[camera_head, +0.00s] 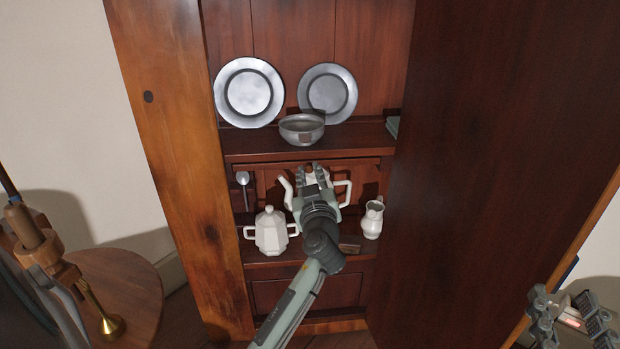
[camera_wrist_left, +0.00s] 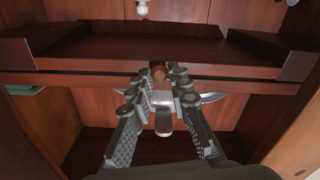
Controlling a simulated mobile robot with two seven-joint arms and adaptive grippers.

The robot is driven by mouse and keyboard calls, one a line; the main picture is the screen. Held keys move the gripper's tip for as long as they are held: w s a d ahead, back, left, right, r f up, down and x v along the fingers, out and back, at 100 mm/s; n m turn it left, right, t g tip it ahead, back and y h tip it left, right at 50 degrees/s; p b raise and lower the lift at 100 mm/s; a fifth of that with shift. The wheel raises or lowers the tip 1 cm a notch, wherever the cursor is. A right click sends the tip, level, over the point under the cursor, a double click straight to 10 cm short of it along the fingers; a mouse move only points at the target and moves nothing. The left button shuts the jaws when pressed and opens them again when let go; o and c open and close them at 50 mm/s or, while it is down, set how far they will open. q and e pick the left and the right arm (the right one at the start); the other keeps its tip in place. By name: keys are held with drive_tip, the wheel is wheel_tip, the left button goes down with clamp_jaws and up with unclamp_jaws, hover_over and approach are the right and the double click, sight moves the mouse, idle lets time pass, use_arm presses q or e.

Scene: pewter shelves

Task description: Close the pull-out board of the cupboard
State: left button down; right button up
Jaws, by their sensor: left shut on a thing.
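The wooden cupboard (camera_head: 185,160) stands open, with upper and lower niches. My left gripper (camera_head: 311,172) is at its middle, just below the upper shelf. In the left wrist view, the left gripper (camera_wrist_left: 160,82) has its fingertips closed around a small brown wooden knob (camera_wrist_left: 158,72). The knob sits at the front edge of the dark board (camera_wrist_left: 90,79) under the shelf. How far the board stands out is hard to tell.
Two pewter plates (camera_head: 249,92) and a bowl (camera_head: 301,129) stand on the upper shelf. Below are a white sugar bowl (camera_head: 270,234), a teapot (camera_head: 345,188) partly hidden by my arm, and a jug (camera_head: 372,219). A large open door (camera_head: 490,150) fills the right. A round table (camera_head: 125,280) is lower left.

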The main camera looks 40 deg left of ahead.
use_arm(q)
drive_tip(key=c, duration=1.8)
unclamp_jaws()
drive_tip(key=shift+w+a+r, duration=0.15)
drive_tip(key=shift+a+r, duration=0.05)
drive_tip(key=shift+r, duration=0.05)
drive_tip(key=o, duration=0.4)
drive_tip(key=shift+w+f, duration=0.1)
drive_tip(key=shift+f, duration=0.1)
drive_tip(key=v, duration=0.7)
drive_tip(key=shift+s+d, duration=0.2)
